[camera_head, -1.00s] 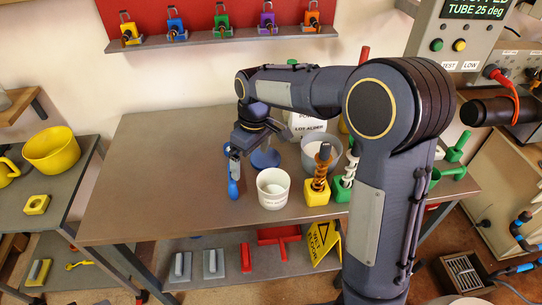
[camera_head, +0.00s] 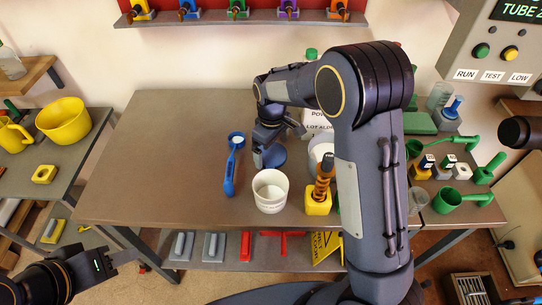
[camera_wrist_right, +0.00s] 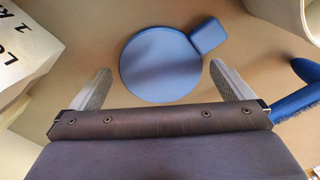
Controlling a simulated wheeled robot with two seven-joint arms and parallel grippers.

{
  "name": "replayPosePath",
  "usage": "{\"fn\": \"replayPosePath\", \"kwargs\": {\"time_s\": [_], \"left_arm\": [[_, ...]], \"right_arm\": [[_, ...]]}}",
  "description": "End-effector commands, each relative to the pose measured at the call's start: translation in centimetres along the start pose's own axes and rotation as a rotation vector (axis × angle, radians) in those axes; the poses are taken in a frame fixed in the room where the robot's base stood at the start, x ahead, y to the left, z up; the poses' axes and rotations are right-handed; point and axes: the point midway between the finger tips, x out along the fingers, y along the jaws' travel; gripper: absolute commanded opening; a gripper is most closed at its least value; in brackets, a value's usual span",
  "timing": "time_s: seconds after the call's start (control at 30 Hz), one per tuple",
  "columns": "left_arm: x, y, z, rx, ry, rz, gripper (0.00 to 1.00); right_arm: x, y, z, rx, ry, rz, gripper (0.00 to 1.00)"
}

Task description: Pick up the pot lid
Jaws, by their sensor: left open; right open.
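The likely pot lid is a flat blue disc with a small block-like tab, lying on the brown table. It shows whole in the right wrist view (camera_wrist_right: 160,65) and partly hidden by my gripper in the head view (camera_head: 276,158). My right gripper (camera_head: 268,152) is open and empty above the lid, pointing down. In the wrist view its fingers (camera_wrist_right: 160,80) are spread wide, with the disc between and beyond their tips. My left gripper (camera_head: 128,262) is at the lower left, away from the table top and apart from the lid.
A white pot (camera_head: 270,191) stands just in front of the lid, and a blue scoop (camera_head: 230,172) lies to its left. A white lettered box (camera_head: 318,122) stands behind right. A yellow block (camera_head: 318,202) stands right of the pot. The table's left half is clear.

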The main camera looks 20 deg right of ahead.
Motion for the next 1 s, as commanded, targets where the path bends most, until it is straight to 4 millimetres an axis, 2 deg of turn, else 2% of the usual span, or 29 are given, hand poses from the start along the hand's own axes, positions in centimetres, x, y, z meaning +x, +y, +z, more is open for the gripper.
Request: {"fn": "replayPosePath", "kwargs": {"time_s": [0.1,0.33,0.6,0.87,1.0], "left_arm": [[-0.1,0.0,0.0,0.0,0.0,0.0,0.41],[0.0,0.0,0.0,0.0,0.0,0.0,0.41],[0.0,0.0,0.0,0.0,0.0,0.0,0.41],[0.0,0.0,0.0,0.0,0.0,0.0,0.41],[0.1,0.0,0.0,0.0,0.0,0.0,0.41]], "right_arm": [[0.9,0.0,0.1,0.001,-0.001,0.0,1.0],[1.0,0.0,0.0,0.001,0.001,0.0,0.99],[1.0,0.0,0.0,0.001,0.001,0.001,0.65],[0.6,0.1,0.0,0.001,0.003,0.001,0.65],[-1.4,0.1,-0.1,0.001,0.007,0.002,0.65]]}}
